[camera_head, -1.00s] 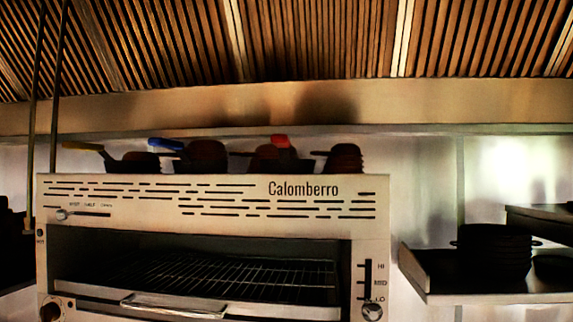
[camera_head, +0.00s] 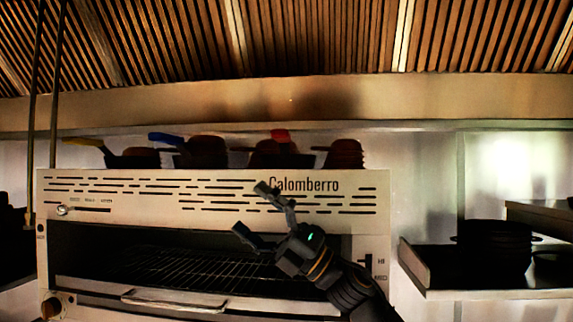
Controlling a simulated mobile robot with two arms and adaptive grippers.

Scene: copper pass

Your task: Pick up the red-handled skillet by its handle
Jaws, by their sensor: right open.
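The red-handled skillet shows its red handle (camera_head: 281,136) on top of the Calomberro oven (camera_head: 120,190), among several dark stacked pans. Its pan (camera_head: 270,154) is dark and partly merges with the stack around it. My right gripper (camera_head: 249,208) is open and empty in front of the oven's face, below and a little left of the red handle and apart from it. Its arm comes in from the lower right. My left gripper is not in view.
A blue-handled pan (camera_head: 168,138) and a yellow-handled pan (camera_head: 130,157) stand left on the oven top. Another dark stack (camera_head: 343,153) stands at right. A shelf (camera_head: 470,294) with dark pans (camera_head: 494,247) is at far right. A slatted hood hangs above.

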